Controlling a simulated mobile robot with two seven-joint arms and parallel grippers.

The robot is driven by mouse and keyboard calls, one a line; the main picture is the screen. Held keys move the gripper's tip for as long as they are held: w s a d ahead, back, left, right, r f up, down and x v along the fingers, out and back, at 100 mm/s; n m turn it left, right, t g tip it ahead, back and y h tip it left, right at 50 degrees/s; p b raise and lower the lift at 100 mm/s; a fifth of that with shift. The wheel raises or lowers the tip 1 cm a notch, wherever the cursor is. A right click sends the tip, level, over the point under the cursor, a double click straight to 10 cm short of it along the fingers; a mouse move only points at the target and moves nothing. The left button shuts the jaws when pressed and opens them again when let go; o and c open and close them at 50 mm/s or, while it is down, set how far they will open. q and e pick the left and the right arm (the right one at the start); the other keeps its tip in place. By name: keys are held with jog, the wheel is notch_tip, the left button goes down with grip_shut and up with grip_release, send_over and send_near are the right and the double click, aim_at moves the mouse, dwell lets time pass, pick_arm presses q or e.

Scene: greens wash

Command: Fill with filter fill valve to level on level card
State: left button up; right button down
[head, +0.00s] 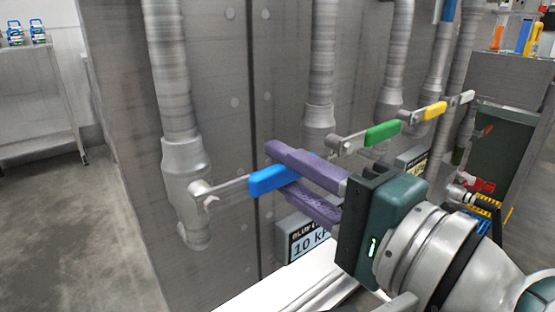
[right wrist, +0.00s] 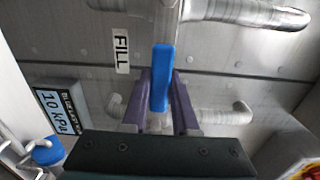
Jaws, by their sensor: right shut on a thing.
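A blue valve lever (head: 264,181) sticks out to the right from a grey pipe (head: 183,160) on the wall. My right gripper (head: 281,172), with purple fingers, is shut on this lever near its free end. In the right wrist view the blue lever (right wrist: 161,75) stands between the two fingers (right wrist: 160,100). A FILL label (right wrist: 121,53) is on the wall beside it. A card reading 10 kPa (head: 302,246) is partly hidden below the gripper; it also shows in the right wrist view (right wrist: 57,115). My left gripper is out of view.
A green lever (head: 383,132) and a yellow lever (head: 435,110) sit on further pipes to the right. A dark green box (head: 507,140) and a red part (head: 481,185) are at far right. A shelf (head: 38,95) stands at left, with clear floor (head: 70,220) before it.

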jog(key=shift+f, duration=0.1)
jog(key=c, duration=0.7)
grip_release()
jog(key=shift+b+v, duration=0.7)
jog(key=shift+v, duration=4.3)
